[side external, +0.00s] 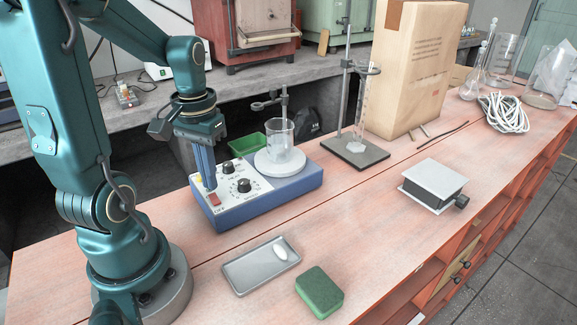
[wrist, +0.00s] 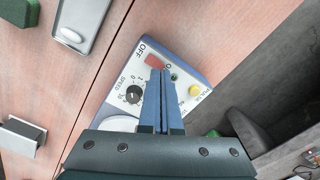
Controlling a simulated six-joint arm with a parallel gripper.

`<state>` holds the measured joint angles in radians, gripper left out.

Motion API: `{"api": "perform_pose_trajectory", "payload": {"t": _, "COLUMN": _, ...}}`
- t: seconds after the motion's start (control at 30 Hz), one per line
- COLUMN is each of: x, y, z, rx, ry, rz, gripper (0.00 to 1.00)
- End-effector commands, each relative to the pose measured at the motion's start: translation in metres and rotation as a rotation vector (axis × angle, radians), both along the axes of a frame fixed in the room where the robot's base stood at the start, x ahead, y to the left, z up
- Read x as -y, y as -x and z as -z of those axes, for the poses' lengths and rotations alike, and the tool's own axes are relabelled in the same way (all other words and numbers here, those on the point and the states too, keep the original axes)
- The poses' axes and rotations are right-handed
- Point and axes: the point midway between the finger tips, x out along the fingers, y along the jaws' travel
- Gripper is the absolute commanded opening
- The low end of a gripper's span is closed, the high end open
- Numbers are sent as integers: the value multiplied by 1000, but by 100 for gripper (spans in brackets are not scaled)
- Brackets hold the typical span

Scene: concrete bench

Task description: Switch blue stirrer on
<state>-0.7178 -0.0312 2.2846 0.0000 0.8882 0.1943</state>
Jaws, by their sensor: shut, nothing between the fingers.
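The blue stirrer (side external: 270,203) stands on the bench, with a white control panel and a round plate carrying a glass beaker (side external: 280,136). Its red rocker switch (side external: 214,199) is at the panel's near-left corner. In the wrist view the red switch (wrist: 155,61) lies between the OFF label and a partly hidden ON label. A black speed knob (wrist: 134,94) and a yellow pulse button (wrist: 194,90) are nearby. My gripper (side external: 211,187) is shut and empty, pointing down at the panel. Its fingertips (wrist: 160,72) are right beside the switch's ON end; I cannot tell whether they touch.
A grey tray (side external: 246,279) with a white stirring bar and a green sponge (side external: 319,292) lie in front. A retort stand (side external: 354,152), a cardboard package (side external: 410,70) and a small lab jack (side external: 433,184) are to the right. The bench between is clear.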

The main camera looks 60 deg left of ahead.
Motion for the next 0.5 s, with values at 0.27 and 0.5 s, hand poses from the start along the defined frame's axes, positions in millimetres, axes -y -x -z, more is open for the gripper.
{"api": "perform_pose_trajectory", "payload": {"t": 0.27, "x": 0, "y": 0, "z": 0, "rx": 0, "ry": 0, "rz": 0, "gripper": 0}}
{"api": "perform_pose_trajectory", "payload": {"t": 0.5, "x": 0, "y": 0, "z": 4, "rx": 0, "ry": 0, "rz": 0, "gripper": 0}}
